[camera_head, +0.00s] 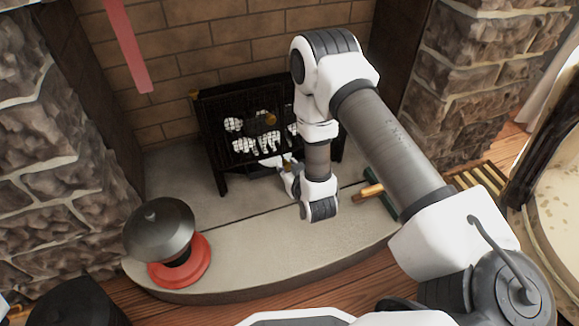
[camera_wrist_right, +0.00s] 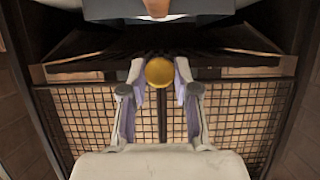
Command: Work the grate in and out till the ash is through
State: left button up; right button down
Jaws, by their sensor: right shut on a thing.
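The black fire grate (camera_head: 222,163) stands on the stone hearth in the fireplace, upright on its legs. Pale patches (camera_head: 243,145) show in its front; I cannot tell if they are ash. My right gripper (camera_head: 284,163) is at the lower front of the grate, partly hidden by its own wrist. In the right wrist view, my right gripper (camera_wrist_right: 159,85) has its two fingers shut on a round brass knob (camera_wrist_right: 159,72), one on each side. A dark bar runs below the knob, in front of wire mesh (camera_wrist_right: 88,115). My left gripper is not in view.
A grey domed thing on a red base (camera_head: 203,262) stands at the hearth's left front. A brass-ended green thing (camera_head: 370,192) lies right of my gripper. A slatted wooden thing (camera_head: 480,176) is farther right. The hearth's middle front (camera_head: 262,245) is clear.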

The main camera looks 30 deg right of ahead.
jog(key=c, duration=0.9)
grip_release()
jog(key=shift+w, duration=0.15)
jog(key=shift+o, duration=0.2)
jog(key=v, duration=1.2)
